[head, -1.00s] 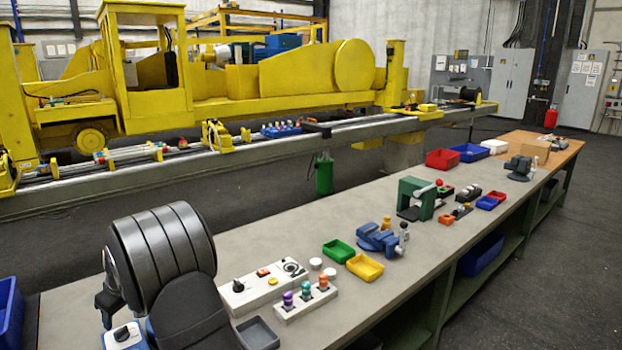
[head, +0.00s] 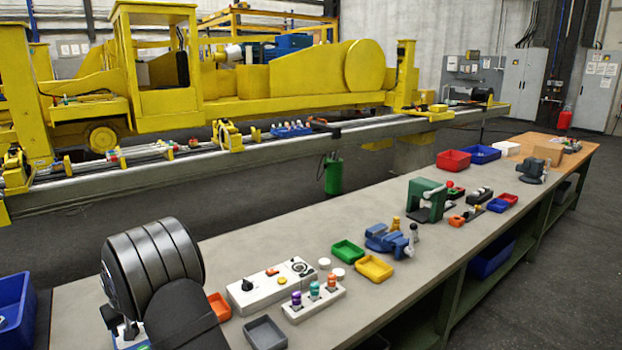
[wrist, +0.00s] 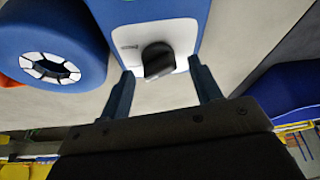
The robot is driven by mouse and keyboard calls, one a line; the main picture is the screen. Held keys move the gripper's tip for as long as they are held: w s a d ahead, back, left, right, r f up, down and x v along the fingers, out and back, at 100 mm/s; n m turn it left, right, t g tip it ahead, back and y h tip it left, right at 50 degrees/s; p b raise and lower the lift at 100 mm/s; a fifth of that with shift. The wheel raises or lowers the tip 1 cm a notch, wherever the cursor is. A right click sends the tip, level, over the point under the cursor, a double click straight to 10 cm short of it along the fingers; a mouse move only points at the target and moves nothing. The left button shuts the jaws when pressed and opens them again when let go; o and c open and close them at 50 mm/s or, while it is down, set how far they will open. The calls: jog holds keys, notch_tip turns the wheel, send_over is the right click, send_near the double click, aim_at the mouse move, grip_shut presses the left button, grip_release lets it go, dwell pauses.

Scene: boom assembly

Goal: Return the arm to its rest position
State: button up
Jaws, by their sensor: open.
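My gripper (wrist: 160,66) shows in the wrist view. Its two dark blue fingers are spread wide apart, with nothing held between them. A black knob (wrist: 158,60) on a white panel shows between the fingertips in the picture. The panel (wrist: 180,36) is on a blue housing (wrist: 155,10). I cannot tell how far the knob is from the fingers, but no contact is visible. I cannot make out the gripper in the head view.
A blue ring with a white-and-black hub (wrist: 50,68) is left of the fingers. The bench (head: 215,255) carries a white control box (head: 270,283), a green tray (head: 347,250), a yellow tray (head: 374,268) and a blue vise (head: 388,239). A yellow machine (head: 310,80) stands behind.

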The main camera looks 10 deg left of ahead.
jog(key=shift+s+a+m+t+h, duration=0.1)
jog(key=shift+m+t+h, duration=0.25)
jog(key=shift+m, duration=0.8)
jog(key=shift+s+m+t+h, duration=0.1)
jog(key=shift+m+t+h, duration=0.2)
jog(key=shift+m, duration=0.85)
jog(key=shift+a+m+t+h, duration=0.2)
jog(key=shift+m+h, duration=0.45)
jog(key=shift+m, duration=1.05)
jog(key=shift+v, duration=1)
jog(key=shift+d, duration=0.15)
